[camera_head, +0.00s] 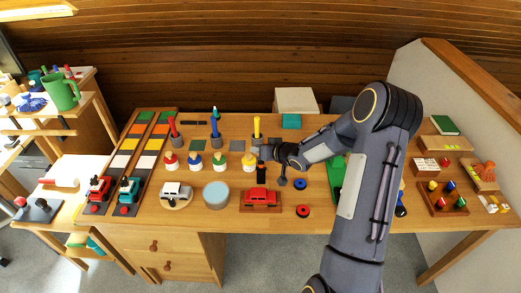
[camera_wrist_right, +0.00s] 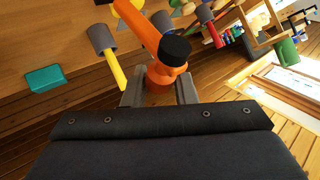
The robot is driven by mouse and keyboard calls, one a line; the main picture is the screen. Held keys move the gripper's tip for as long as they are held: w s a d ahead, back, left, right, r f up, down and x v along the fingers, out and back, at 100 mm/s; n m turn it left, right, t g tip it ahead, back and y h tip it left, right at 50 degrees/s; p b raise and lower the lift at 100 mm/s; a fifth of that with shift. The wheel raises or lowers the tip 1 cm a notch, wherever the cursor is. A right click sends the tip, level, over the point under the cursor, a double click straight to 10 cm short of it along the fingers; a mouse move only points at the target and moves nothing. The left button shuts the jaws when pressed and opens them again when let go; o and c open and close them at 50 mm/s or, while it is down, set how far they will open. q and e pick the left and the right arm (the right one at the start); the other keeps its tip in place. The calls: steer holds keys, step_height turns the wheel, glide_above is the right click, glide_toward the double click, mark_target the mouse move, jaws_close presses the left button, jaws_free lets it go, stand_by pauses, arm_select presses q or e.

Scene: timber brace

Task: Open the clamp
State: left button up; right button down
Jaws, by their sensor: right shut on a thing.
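My right gripper (camera_head: 266,152) reaches in from the right over the middle of the table. In the right wrist view its two grey fingers (camera_wrist_right: 160,92) are shut on an orange piece (camera_wrist_right: 160,76), which looks like part of the clamp. An orange bar (camera_wrist_right: 138,28) runs from it toward the upper left, with a black round end (camera_wrist_right: 174,50) beside it. In the head view my gripper and arm mostly hide this piece. I cannot tell whether the clamp is open or closed. My left gripper is not in view.
A yellow handle (camera_head: 257,127) stands in a grey holder just behind my right gripper. Several coloured-top jars (camera_head: 220,160) stand to its left. A red car (camera_head: 262,196) and a light-blue round tin (camera_head: 216,194) are in front. A teal box (camera_head: 291,121) lies behind.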

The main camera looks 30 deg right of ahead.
steer(key=c, duration=1.6)
jaws_free()
steer(key=shift+s+d+f, duration=0.1)
steer(key=shift+d+f, duration=0.05)
steer(key=shift+d, duration=0.05)
steer(key=o, duration=0.3)
steer(key=shift+d+f, duration=0.1)
steer(key=shift+o, duration=0.2)
steer(key=v, duration=0.7)
steer(key=shift+s+r, duration=0.25)
steer(key=shift+r, duration=0.05)
